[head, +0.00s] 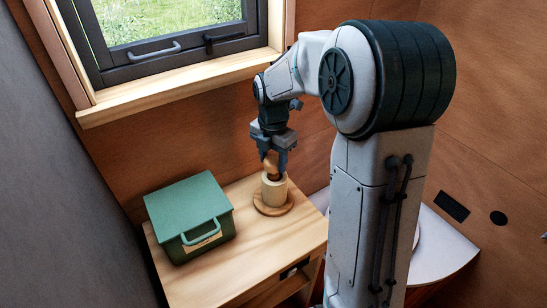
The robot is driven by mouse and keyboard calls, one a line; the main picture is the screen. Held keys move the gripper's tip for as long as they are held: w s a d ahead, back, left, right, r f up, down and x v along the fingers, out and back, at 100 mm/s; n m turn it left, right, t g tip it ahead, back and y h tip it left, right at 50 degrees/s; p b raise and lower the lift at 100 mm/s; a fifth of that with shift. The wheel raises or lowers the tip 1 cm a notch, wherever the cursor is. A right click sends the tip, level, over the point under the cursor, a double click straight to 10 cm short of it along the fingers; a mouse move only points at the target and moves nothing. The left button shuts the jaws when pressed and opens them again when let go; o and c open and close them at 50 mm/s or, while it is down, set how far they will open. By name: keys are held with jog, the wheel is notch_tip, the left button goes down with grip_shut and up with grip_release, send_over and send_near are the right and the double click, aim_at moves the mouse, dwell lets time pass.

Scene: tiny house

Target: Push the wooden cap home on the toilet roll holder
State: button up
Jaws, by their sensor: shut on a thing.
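The toilet roll holder has a round wooden base (272,209) standing on the wooden cabinet top (245,262). A pale cylinder (274,190) stands upright on that base. My gripper (273,163) points down right above it and is shut on the wooden cap (271,162), a small brown piece between the fingers. The cap is at the top of the cylinder. I cannot tell from this view whether it touches the cylinder or how deep it sits.
A green box (190,215) with a handle stands on the cabinet to the left of the holder. A window sill (180,88) runs behind. A pale surface (447,243) lies to the right, partly behind my arm. The cabinet's front part is clear.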

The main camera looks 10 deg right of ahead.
aim_at(273, 160)
jog(key=shift+f+b, duration=0.75)
jog(key=shift+f, duration=0.45)
jog(key=o, duration=1)
jog(key=shift+o, duration=0.2)
jog(key=shift+r, duration=0.1)
notch_tip(273, 160, up, 14)
jog(key=s+f+m+t, duration=0.1)
jog(key=s+f+m, duration=0.2)
jog(key=s+m, duration=0.7)
jog(key=s+f+m+t, duration=0.2)
jog(key=s+f+m, duration=0.2)
jog(key=s+m, duration=0.6)
jog(key=m, duration=0.5)
jog(key=shift+s, duration=0.4)
